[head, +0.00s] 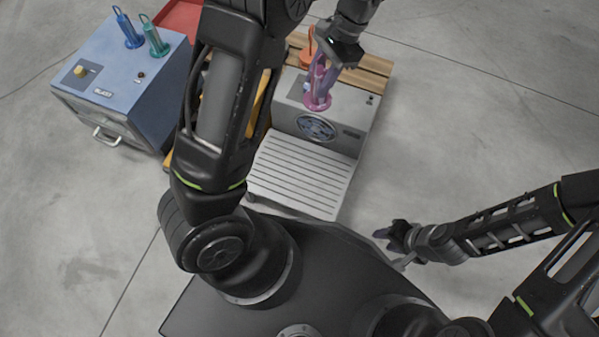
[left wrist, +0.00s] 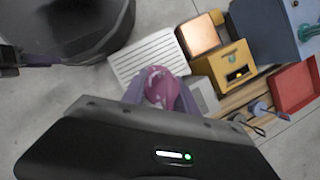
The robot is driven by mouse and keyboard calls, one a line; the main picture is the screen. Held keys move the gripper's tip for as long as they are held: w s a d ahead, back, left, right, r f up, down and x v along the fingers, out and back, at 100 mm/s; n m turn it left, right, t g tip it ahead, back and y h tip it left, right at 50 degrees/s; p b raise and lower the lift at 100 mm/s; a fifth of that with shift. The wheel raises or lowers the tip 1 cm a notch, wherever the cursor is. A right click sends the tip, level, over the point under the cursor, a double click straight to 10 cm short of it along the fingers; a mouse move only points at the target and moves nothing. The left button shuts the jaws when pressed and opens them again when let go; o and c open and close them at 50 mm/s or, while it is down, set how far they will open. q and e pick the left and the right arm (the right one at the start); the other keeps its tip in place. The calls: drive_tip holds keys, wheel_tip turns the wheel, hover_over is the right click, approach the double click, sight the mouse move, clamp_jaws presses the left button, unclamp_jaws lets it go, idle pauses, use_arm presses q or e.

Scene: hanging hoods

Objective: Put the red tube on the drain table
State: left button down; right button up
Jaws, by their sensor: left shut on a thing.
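The red tube (head: 317,101), pinkish-red with a round flange at its lower end, is upright over the top of the grey machine. My left gripper (head: 322,74) is shut on its upper part; I cannot tell whether the flange touches the machine top. In the left wrist view the red tube's round end (left wrist: 160,86) shows between the two fingers. The drain table (head: 300,176) is a white slatted top in front of the machine; its left part is hidden behind my left arm. It also shows in the left wrist view (left wrist: 147,58). My right gripper (head: 400,238) is empty, far from the tube.
The grey machine (head: 352,136) stands behind the drain table. An orange item (head: 307,52) stands behind the tube, near wooden slats (head: 372,78). A blue cabinet (head: 120,82) at left carries a blue tube (head: 128,30) and a teal tube (head: 155,40). The visible drain table slats are clear.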

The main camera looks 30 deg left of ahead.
use_arm(q)
drive_tip(key=s+a+f+n+h, duration=0.2)
drive_tip(key=s+f+n, duration=0.1)
drive_tip(key=f+n, duration=0.3)
drive_tip(key=s+a+f+n+t+h+b, duration=0.1)
drive_tip(key=s+a+f+n+h, duration=0.1)
drive_tip(key=f+n, duration=0.4)
drive_tip(key=s+a+f+n+h, duration=0.2)
drive_tip(key=s+a+f+n, duration=0.2)
drive_tip(key=f, duration=0.6)
drive_tip(key=shift+s+f+n+t+b, duration=0.35)
drive_tip(key=shift+s+n, duration=0.4)
drive_tip(key=shift+n, duration=0.45)
wheel_tip(320, 180, down, 6)
drive_tip(key=b, duration=0.2)
drive_tip(key=shift+f, duration=0.15)
drive_tip(key=shift+f+b, duration=0.9)
drive_tip(key=shift+f, duration=1)
